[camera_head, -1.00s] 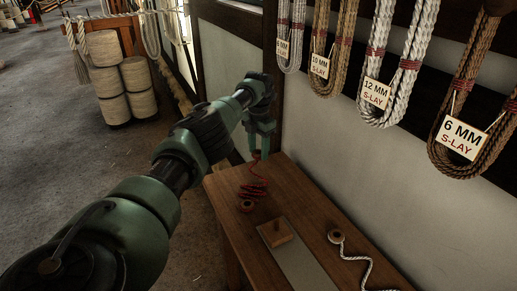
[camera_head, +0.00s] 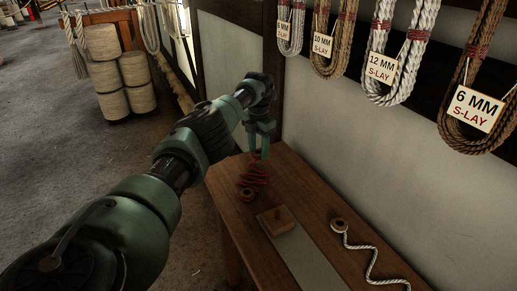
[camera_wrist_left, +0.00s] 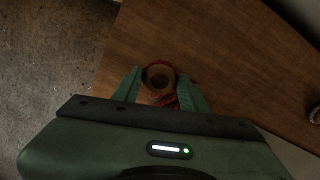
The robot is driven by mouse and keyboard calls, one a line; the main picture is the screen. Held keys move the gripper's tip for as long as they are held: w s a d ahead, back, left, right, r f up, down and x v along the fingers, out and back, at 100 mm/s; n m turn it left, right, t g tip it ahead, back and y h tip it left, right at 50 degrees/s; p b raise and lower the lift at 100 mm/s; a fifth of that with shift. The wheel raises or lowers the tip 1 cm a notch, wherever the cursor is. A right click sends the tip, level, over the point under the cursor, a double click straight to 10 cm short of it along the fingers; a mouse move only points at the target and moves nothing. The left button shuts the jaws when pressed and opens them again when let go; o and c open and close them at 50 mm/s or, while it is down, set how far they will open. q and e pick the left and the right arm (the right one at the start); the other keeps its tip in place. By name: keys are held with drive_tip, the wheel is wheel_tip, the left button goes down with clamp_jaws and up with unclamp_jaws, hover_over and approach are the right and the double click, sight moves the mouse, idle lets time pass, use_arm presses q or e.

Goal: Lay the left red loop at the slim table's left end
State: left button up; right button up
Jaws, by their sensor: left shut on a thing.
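My left gripper (camera_head: 260,148) is over the far left end of the wooden slim table (camera_head: 232,208). It is shut on the red loop (camera_head: 254,178), whose cord hangs in zigzags below the fingers. In the head view, the loop's lower end meets a small brown ring (camera_head: 247,194) at the tabletop. In the left wrist view, the ring (camera_wrist_left: 160,76) and bunched red cord (camera_wrist_left: 171,101) show between the fingers (camera_wrist_left: 160,88). The exact grip point is hidden. My right gripper is not in view.
A wooden block with a peg (camera_head: 277,221) sits by a grey strip (camera_head: 308,262) on the table. A white cord (camera_head: 372,262) with a brown ring (camera_head: 339,225) lies to the right. Labelled rope hanks (camera_head: 400,60) hang on the wall. Rope coils (camera_head: 122,85) stand on the floor.

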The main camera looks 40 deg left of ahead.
sight(257, 165)
use_arm(q)
drive_tip(key=shift+f+b, duration=1.2)
drive_tip(key=shift+f, duration=0.25)
drive_tip(key=shift+s+a+f+b, duration=0.1)
drive_tip(key=shift+a+f+b, duration=0.15)
drive_tip(key=shift+f+b, duration=0.3)
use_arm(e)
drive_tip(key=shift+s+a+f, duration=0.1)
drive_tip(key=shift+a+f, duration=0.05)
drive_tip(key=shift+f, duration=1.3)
use_arm(q)
drive_tip(key=o, duration=1.1)
drive_tip(key=shift+f, duration=0.15)
drive_tip(key=shift+c, duration=0.2)
drive_tip(key=shift+r+p, duration=0.4)
wheel_tip(257, 165, up, 8)
drive_tip(key=p, duration=0.7)
drive_tip(key=shift+p, duration=0.4)
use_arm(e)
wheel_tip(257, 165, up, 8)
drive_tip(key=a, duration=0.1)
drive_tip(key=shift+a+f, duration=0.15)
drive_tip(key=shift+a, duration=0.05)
